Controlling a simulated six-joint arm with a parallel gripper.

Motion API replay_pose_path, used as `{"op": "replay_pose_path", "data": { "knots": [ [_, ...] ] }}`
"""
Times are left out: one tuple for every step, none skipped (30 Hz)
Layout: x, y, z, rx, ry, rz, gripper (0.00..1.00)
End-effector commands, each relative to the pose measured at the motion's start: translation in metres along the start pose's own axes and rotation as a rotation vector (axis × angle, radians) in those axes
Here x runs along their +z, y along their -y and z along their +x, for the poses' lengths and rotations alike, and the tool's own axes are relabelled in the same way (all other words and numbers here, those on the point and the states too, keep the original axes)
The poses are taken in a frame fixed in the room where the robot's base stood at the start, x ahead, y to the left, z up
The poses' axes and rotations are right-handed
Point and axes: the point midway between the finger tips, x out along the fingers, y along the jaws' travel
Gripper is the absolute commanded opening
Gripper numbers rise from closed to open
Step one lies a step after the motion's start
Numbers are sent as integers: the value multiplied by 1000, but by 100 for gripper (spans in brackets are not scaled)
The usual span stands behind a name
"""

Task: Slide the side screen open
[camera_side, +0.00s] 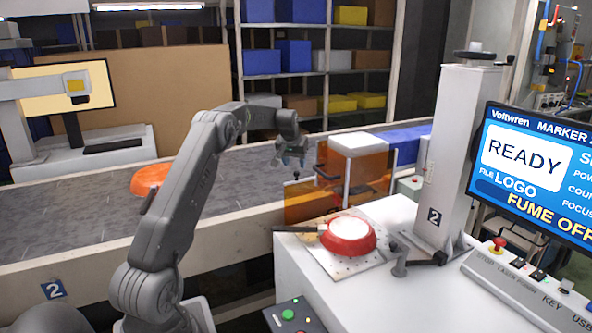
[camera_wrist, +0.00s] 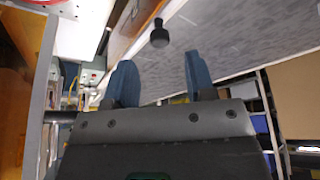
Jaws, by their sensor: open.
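The side screen (camera_side: 305,205) is a see-through orange panel at the left edge of the white marking station, beside the conveyor. A second orange pane (camera_side: 368,168) stands behind it. A small dark knob (camera_wrist: 159,36) shows in the wrist view, beyond my fingertips and roughly centred between them. My gripper (camera_side: 292,157) is above the screen's left end, pointing down, with its blue fingers apart and empty. The fingers (camera_wrist: 160,75) do not appear to touch the knob.
The grey conveyor (camera_side: 90,225) runs behind my arm and carries an orange pan (camera_side: 150,180) at the left. The marker column (camera_side: 455,165) stands right of the red pan. A monitor (camera_side: 535,165) reads READY. A button box (camera_side: 295,315) stands in front.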

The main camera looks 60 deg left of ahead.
Motion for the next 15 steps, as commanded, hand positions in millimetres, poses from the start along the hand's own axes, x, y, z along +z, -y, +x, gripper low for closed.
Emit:
{"op": "replay_pose_path", "data": {
  "knots": [
    [0, 0, -14, 0, -3, 0, 50],
    [-1, 0, -22, 0, -4, 0, 50],
    [-1, 0, -30, 0, -3, 0, 50],
    [0, 0, -37, 0, -3, 0, 50],
    [0, 0, -43, 0, -3, 0, 50],
    [-1, 0, -52, 0, -4, 0, 50],
    [0, 0, -57, 0, -3, 0, 50],
    [0, 0, -62, 0, -2, 0, 50],
    [0, 0, -69, 0, -3, 0, 50],
    [0, 0, -73, 0, -2, 0, 50],
    [0, 0, -76, 0, -1, 0, 50],
    [0, 0, -81, 0, -1, 0, 50],
    [0, 0, -84, 0, -1, 0, 50],
    [0, 0, -86, 0, -1, 0, 50],
    [0, 0, -88, 0, 0, 0, 50]
  ]
}}
